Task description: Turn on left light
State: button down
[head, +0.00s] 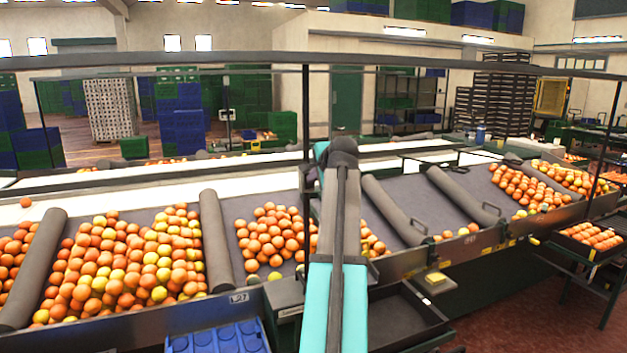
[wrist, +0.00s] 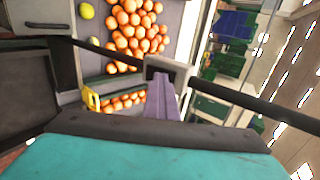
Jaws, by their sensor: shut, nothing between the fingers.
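A pale grey box (wrist: 181,70) sits on a dark pole (wrist: 240,98) in the wrist view; it looks like a switch box, but I cannot make out a switch on it. My gripper (wrist: 162,80) is shut and empty, its tip at the lower edge of the box. I cannot tell whether it touches. In the head view my arm reaches forward up the middle and hides the fingers. The upright dark pole (head: 306,110) stands just left of the arm's end there. I cannot tell which lamp is the left light or whether it is lit.
Sloped bins of oranges (head: 125,260) run along both sides, split by grey padded dividers (head: 215,238). A dark rail (head: 450,70) crosses overhead. A blue crate (head: 220,340) and an empty dark tray (head: 400,318) lie in front. Crate stacks stand behind.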

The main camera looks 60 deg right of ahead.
jog(key=shift+a, duration=0.1)
dwell(0.3)
jog(key=v, duration=1.3)
jog(key=shift+s+a+f, duration=0.25)
jog(key=shift+s+a, duration=0.05)
jog(key=shift+s, duration=0.15)
jog(key=shift+w+r, duration=0.1)
